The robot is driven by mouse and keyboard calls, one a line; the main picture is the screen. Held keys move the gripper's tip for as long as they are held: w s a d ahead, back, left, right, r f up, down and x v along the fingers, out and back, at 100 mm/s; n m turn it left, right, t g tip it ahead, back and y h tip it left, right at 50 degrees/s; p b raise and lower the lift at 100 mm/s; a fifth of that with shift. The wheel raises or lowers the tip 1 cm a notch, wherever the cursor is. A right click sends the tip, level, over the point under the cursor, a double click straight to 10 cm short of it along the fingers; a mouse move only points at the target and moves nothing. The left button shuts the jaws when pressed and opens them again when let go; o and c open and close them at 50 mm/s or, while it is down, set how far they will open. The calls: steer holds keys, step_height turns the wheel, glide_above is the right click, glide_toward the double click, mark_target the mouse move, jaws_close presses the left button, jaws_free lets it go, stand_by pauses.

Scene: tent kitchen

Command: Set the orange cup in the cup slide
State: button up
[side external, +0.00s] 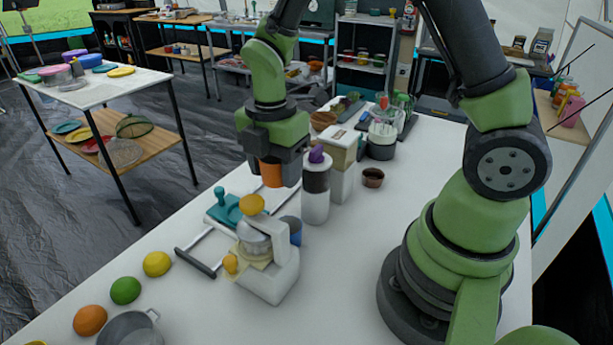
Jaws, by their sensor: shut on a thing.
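My gripper (272,178) is shut on the orange cup (271,173), its dark jaws on either side. It holds the cup in the air above the white table, beyond the white press (270,278) with yellow knobs. A blue cup-like thing (290,230) stands behind the press, partly hidden by it. A teal-handled piece (226,207) sits on a pale flat plate left of the press. A thin rail frame with a dark bar (195,262) lies at the table's left edge. I cannot tell for sure which of these is the cup slide.
White-bodied canisters (316,190) stand close right of the cup, one with a purple top. A brown bowl (373,177) is farther right. A lemon (157,264), lime (125,290), orange (90,320) and grey pot (130,329) line the front left. The table between press and my base is clear.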

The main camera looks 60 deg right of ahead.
glide_above(236, 205)
steer(key=s, duration=0.3)
steer(key=shift+w+a+f, duration=0.1)
steer(key=shift+a+f, duration=0.05)
steer(key=shift+f, duration=1.7)
steer(key=shift+a+f, duration=0.15)
steer(key=shift+f, duration=1.75)
steer(key=shift+w+a+f, duration=0.1)
steer(key=shift+a+f, duration=0.05)
steer(key=shift+f, duration=1.7)
steer(key=shift+f, duration=0.3)
steer(key=shift+r, duration=0.25)
steer(key=shift+r, duration=0.6)
steer(key=shift+f, duration=0.65)
steer(key=shift+r, duration=0.65)
steer(key=shift+f, duration=0.85)
